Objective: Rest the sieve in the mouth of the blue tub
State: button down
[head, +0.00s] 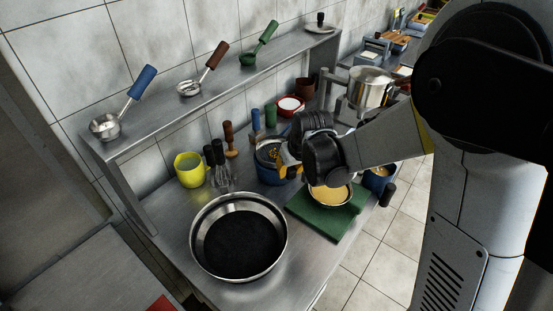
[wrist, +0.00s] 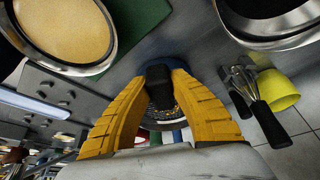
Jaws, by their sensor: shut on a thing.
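The blue tub (head: 270,177) stands on the steel counter near the back wall, left of the green board. My gripper (head: 287,164) is at the tub's right side in the head view, partly covering it. In the wrist view my gripper (wrist: 158,84) has its yellow fingers closed on the sieve's black handle (wrist: 158,76). The round dark sieve (wrist: 162,117) lies beyond the handle, over the tub's mouth, with yellowish bits showing through or under it. A blue rim (wrist: 150,57) shows behind it. I cannot tell whether the sieve touches the rim.
A bowl of yellow contents (head: 330,194) sits on the green board (head: 326,223). A large pan (head: 282,245) stands in front. A yellow mug (head: 189,170), a whisk (head: 221,178), a wooden tool (head: 230,140) and a red pot (head: 290,105) stand close by. A shelf (head: 190,105) runs behind.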

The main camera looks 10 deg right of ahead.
jog(key=shift+f+b, duration=0.35)
jog(key=shift+f, duration=0.15)
jog(key=c, duration=1.2)
grip_release()
jog(key=v, duration=1.2)
